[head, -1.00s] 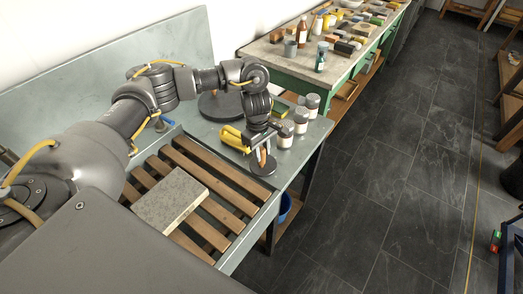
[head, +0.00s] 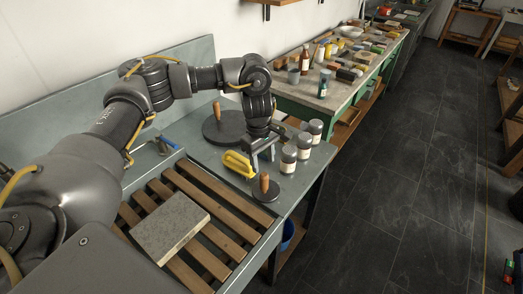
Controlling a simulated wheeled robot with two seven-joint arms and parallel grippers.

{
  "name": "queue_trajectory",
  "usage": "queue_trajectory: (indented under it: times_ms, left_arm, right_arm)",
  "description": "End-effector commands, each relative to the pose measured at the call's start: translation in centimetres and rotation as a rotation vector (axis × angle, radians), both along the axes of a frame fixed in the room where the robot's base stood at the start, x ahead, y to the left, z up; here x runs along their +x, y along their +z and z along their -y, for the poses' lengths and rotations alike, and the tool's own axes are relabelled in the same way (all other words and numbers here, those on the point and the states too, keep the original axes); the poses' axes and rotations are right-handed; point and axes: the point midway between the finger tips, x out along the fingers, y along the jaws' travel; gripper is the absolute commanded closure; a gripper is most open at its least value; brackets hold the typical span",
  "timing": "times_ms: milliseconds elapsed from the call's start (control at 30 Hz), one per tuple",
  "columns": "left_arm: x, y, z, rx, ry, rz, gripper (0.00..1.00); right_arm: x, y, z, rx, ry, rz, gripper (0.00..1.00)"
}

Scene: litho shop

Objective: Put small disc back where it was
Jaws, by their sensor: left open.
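The small disc (head: 271,193), dark grey with an upright wooden handle (head: 264,181), sits on the grey metal bench top near its front right edge, just right of the wooden slats. My left gripper (head: 262,166) is open and empty, pointing down behind and above the handle, apart from it. My right gripper does not show.
A yellow object (head: 238,164) lies close left of my gripper. Several grey jars (head: 288,158) stand in a row to its right. A stone slab (head: 170,226) lies on the wooden slats (head: 205,194). A cluttered green workbench (head: 309,108) stands beyond.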

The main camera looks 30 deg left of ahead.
Motion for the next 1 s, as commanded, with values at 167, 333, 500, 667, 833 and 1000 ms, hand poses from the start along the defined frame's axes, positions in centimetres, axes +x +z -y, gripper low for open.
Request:
queue_trajectory:
  times_ms: [167, 333, 500, 667, 833, 1000]
  left_arm:
    - [0.1, 2.9, -0.4, 0.001, 0.000, 0.002, 0.50]
    - [0.2, 4.4, -0.5, 0.001, 0.000, 0.000, 0.50]
    - [0.1, 4.8, -0.6, -0.001, 0.000, -0.001, 0.50]
    - [0.1, 4.8, -0.6, -0.001, 0.000, -0.001, 0.50]
    - [0.1, 4.8, -0.6, -0.001, 0.000, -0.001, 0.50]
    - [0.1, 4.6, -0.5, 0.000, 0.000, -0.002, 0.50]
  right_arm:
    - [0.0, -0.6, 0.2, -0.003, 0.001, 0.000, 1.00]
    - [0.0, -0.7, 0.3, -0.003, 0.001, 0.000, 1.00]
    - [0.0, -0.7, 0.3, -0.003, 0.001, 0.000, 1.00]
    - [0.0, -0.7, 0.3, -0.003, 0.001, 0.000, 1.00]
    - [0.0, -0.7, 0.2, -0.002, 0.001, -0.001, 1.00]
    - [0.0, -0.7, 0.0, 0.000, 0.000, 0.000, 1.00]
